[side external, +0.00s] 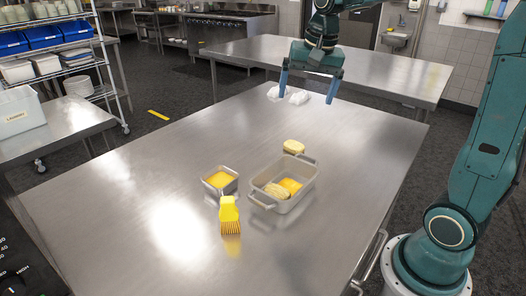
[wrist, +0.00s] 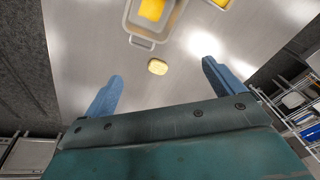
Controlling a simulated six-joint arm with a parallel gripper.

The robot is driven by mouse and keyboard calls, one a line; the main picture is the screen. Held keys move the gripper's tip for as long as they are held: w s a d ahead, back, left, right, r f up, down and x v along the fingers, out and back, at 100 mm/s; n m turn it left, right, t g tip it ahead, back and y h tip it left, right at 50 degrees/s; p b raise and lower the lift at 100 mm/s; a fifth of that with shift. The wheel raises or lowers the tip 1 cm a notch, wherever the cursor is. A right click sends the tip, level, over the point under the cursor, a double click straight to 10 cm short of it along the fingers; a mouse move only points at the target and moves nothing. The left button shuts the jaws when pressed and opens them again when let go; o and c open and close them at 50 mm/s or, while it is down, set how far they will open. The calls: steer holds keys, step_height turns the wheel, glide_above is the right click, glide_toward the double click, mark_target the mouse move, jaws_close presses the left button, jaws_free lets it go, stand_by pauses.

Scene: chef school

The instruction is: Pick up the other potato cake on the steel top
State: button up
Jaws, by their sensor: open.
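A pale yellow, rounded potato cake (side external: 294,147) lies on the steel top (side external: 140,170), just behind a grey two-handled dish (side external: 290,206). Another potato cake (side external: 275,191) lies in the dish beside a yellow patch. My gripper (side external: 306,98) is open and empty, in the air near the far end of the top, beyond the loose cake. In the wrist view the loose cake (wrist: 158,67) appears between my blue fingertips (wrist: 163,70), well below them. The dish (wrist: 147,43) shows above it there.
A small metal pan (side external: 220,180) with yellow contents stands left of the dish. A yellow brush (side external: 229,210) lies in front. White crumpled pieces (side external: 288,96) lie at the far end. The left of the top is clear.

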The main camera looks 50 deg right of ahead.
steer(key=w+d+f+m+g, duration=0.1)
steer(key=w+d+f+m, duration=0.4)
steer(key=w+d, duration=0.2)
steer(key=m+g, duration=0.2)
steer(key=m, duration=0.2)
glide_above(294, 144)
step_height(294, 144, down, 6)
steer(key=f, duration=0.1)
steer(key=shift+y, duration=0.3)
steer(key=shift+s+a+f, duration=0.1)
steer(key=shift+f, duration=1.9)
steer(key=shift+s+f, duration=0.1)
steer(key=shift+f, duration=1.9)
steer(key=shift+f, duration=0.1)
steer(key=shift+w+f, duration=0.15)
steer(key=shift+f, duration=2.35)
steer(key=c, duration=1.1)
